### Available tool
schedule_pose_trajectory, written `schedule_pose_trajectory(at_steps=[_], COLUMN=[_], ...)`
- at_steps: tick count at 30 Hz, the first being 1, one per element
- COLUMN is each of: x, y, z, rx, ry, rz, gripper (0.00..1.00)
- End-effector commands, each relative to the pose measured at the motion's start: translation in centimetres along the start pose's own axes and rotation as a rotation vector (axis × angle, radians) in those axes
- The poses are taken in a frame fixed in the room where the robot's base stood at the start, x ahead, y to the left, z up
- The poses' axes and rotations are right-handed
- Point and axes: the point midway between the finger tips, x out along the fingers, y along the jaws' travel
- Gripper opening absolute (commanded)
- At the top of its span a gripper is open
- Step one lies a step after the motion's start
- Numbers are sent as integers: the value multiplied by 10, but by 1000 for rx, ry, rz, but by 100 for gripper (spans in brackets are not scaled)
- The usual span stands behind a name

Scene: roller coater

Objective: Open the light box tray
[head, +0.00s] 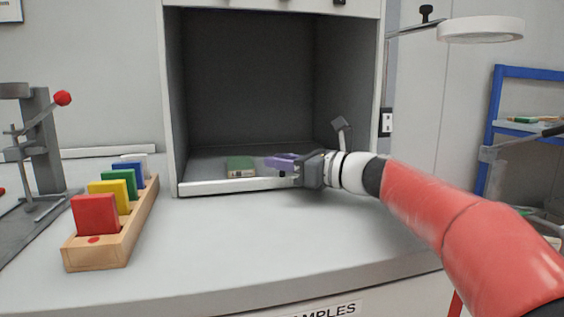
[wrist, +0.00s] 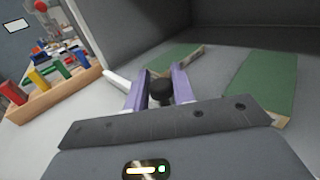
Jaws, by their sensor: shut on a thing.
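The light box (head: 173,95) is a pale cabinet with a dark open front, standing on the worktop. Its tray shows as a pale front strip (head: 225,186) along the bottom of the opening, which also shows in the wrist view (wrist: 118,80). A round black knob (wrist: 160,90) sits between the purple fingers of my gripper (wrist: 157,82). In the head view my gripper (head: 280,162) is at the strip, right of its middle, and shut on the knob. The gripper and wrist hide the right part of the strip.
A wooden rack (head: 98,254) with several coloured plates stands at left, by a grey stand with a red ball (head: 62,98). A ring lamp (head: 480,30) hangs at upper right. The worktop (head: 230,245) in front is clear.

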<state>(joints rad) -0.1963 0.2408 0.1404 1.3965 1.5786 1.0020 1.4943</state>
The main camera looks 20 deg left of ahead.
Motion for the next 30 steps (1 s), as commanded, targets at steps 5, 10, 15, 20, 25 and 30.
schedule_pose_trajectory(at_steps=[5, 10, 15, 20, 25, 30], x=[-12, -36, -64, -90, -111, -124], y=[12, 35, 64, 90, 110, 124], z=[-2, -3, -2, -1, -1, 0], rx=[-1, -2, -3, -3, -1, -1], ry=[-1, -1, -1, -1, 0, 0], rz=[-1, -3, -3, -2, -2, -1], gripper=[0, 0, 0, 0, 0, 0])
